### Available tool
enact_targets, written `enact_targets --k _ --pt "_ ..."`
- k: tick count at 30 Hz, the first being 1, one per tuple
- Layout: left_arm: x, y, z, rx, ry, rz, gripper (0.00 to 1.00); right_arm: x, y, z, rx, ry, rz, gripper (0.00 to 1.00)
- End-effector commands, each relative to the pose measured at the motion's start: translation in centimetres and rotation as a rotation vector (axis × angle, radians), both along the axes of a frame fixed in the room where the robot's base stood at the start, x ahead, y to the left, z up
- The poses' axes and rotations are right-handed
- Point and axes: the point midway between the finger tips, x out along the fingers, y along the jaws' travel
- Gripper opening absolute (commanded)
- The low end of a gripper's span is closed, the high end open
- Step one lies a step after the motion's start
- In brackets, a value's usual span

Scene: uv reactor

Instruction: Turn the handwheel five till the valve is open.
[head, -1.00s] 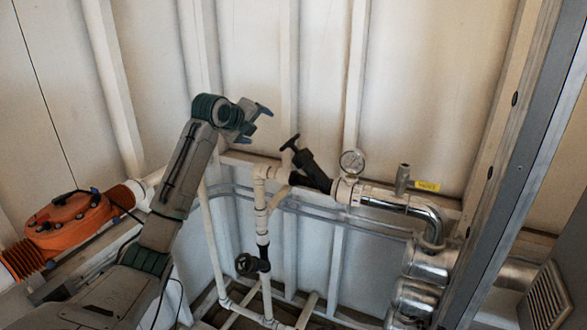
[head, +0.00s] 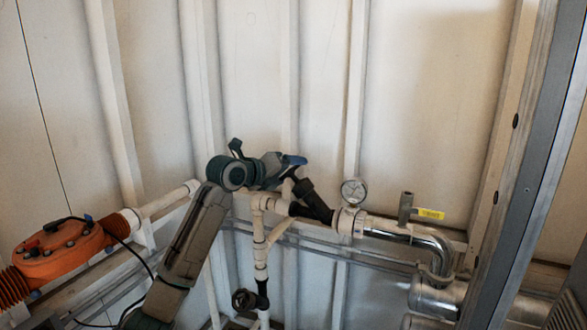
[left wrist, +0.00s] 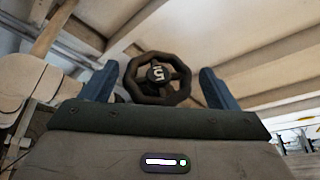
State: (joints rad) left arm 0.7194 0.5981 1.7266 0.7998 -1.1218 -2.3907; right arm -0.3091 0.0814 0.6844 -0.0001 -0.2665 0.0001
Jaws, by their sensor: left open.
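The handwheel five (left wrist: 158,77) is a dark round wheel with spokes and a "5" on its hub, in the middle of the left wrist view. My left gripper (left wrist: 157,86) is open, with one blue finger at each side of the wheel. I cannot tell whether the fingers touch the rim. In the head view my left gripper (head: 295,163) is at the top of the black angled valve body (head: 315,202), and it hides the wheel there. My right gripper is in neither view.
A pressure gauge (head: 354,191) and a small grey fitting (head: 405,206) with a yellow tag (head: 431,214) stand right of the valve. A second dark handwheel (head: 243,299) is lower on the white pipe. An orange unit (head: 65,250) is at left. A grey post (head: 535,165) rises at right.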

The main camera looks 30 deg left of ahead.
Motion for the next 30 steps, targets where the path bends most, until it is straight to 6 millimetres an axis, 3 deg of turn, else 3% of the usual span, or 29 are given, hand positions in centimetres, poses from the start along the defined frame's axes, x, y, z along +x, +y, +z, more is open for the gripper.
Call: enact_targets --k 6,17,23,30 --pt "2.3 -0.6 -0.5 -0.002 0.000 0.001 0.82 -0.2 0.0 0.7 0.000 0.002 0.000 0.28" --pt "2.7 -0.6 -0.8 0.001 0.000 0.001 0.82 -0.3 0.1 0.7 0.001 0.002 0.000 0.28" --pt "2.7 -0.6 -0.8 0.001 0.000 0.001 0.43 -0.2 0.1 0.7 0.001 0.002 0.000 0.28" --pt "2.7 -0.7 -0.6 -0.001 0.008 0.008 0.43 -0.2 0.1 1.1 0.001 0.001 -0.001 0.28"
